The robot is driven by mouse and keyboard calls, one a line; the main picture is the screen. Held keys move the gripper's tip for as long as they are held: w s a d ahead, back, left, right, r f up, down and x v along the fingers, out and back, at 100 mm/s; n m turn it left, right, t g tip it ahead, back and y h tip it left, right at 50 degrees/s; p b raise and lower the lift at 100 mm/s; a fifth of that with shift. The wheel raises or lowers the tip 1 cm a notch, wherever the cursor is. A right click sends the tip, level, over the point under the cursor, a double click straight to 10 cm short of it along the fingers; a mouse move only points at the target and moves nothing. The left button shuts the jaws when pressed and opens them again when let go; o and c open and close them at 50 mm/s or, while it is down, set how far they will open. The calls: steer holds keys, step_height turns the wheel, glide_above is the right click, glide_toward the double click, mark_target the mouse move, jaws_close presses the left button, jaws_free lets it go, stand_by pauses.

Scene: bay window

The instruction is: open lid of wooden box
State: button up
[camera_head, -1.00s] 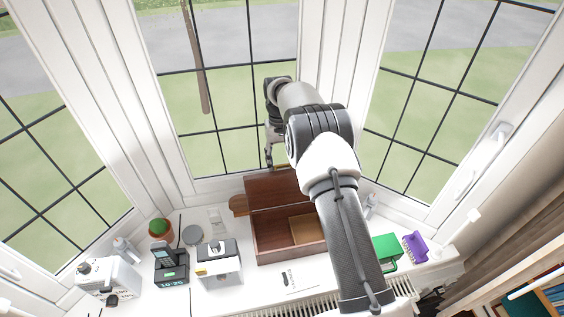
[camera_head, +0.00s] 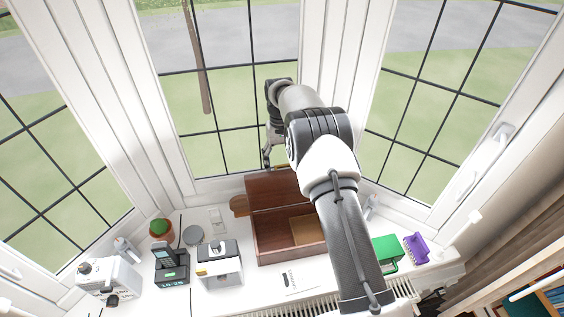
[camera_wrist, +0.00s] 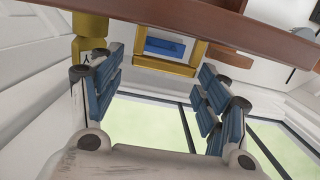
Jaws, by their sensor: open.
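The wooden box (camera_head: 290,252) stands on the white sill. Its lid (camera_head: 270,190) is raised and tilted back at the rear, and the inside shows, with a lighter brown piece (camera_head: 306,230) at the right. My gripper (camera_head: 268,158) is behind and just above the lid's top edge, partly hidden by my arm. In the wrist view my gripper (camera_wrist: 163,90) is open with its blue-padded fingers spread. A brass clasp (camera_wrist: 165,62) on the wooden edge (camera_wrist: 240,30) shows beyond the fingers, with a clear gap between them. The right side of the box is hidden behind my arm.
A white and black device (camera_head: 218,268), a dark clock (camera_head: 171,272) and a potted plant (camera_head: 161,230) stand left of the box. A green item (camera_head: 386,248) and a purple item (camera_head: 416,248) lie to the right. Window panes are close behind my gripper.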

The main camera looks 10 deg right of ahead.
steer(key=shift+w+r, duration=0.1)
step_height(320, 180, up, 10)
stand_by(0.6)
stand_by(0.4)
steer(key=s+r+t+b, duration=0.2)
steer(key=s+r+b, duration=0.3)
steer(key=s, duration=0.4)
steer(key=s+r+t+b, duration=0.1)
steer(key=s+r+b, duration=0.45)
steer(key=s, duration=0.35)
steer(key=s+f+t+b, duration=0.1)
steer(key=s+f+b, duration=0.2)
steer(key=s+f, duration=0.3)
steer(key=s+f+t+b, duration=0.2)
steer(key=s+f+b, duration=0.2)
steer(key=s, duration=1.3)
step_height(320, 180, down, 3)
steer(key=shift+r+b, duration=0.1)
steer(key=shift+b, duration=0.2)
